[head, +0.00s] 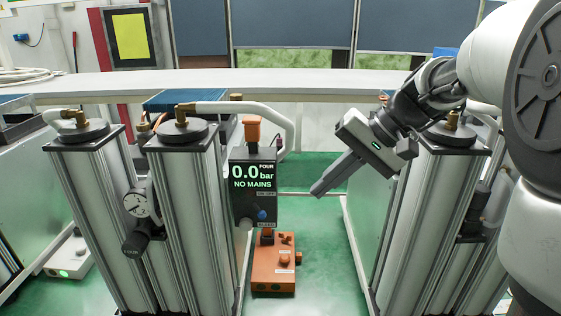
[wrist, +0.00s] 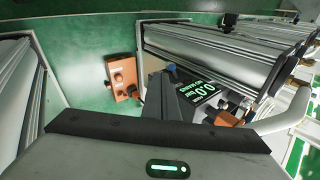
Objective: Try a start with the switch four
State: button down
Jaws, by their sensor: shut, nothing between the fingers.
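In the wrist view the blue switch (wrist: 171,68) shows just past my fingers, beside the upside-down screen (wrist: 203,90). My gripper (head: 316,191) is shut and empty, pointing down and left, in the gap right of the box. It looks apart from the switch.
An orange box (head: 273,268) with knobs stands on the green floor below; it also shows in the wrist view (wrist: 122,78). Silver columns (head: 185,215) stand left and others (head: 432,215) right. A pale hose (head: 291,125) arches above the control box. A gauge (head: 137,203) is between the left columns.

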jog(key=shift+w+d+f+y, duration=0.15)
jog(key=shift+w+d, duration=0.2)
jog(key=shift+w, duration=0.1)
jog(key=shift+w+d+f+y, duration=0.15)
jog(key=shift+w+d, duration=0.15)
jog(key=shift+w, duration=0.15)
jog(key=shift+a+f, duration=0.1)
send_near(258, 209)
jog(key=shift+a+f, duration=0.8)
jog(key=shift+f, duration=1.9)
jog(key=shift+s, duration=0.4)
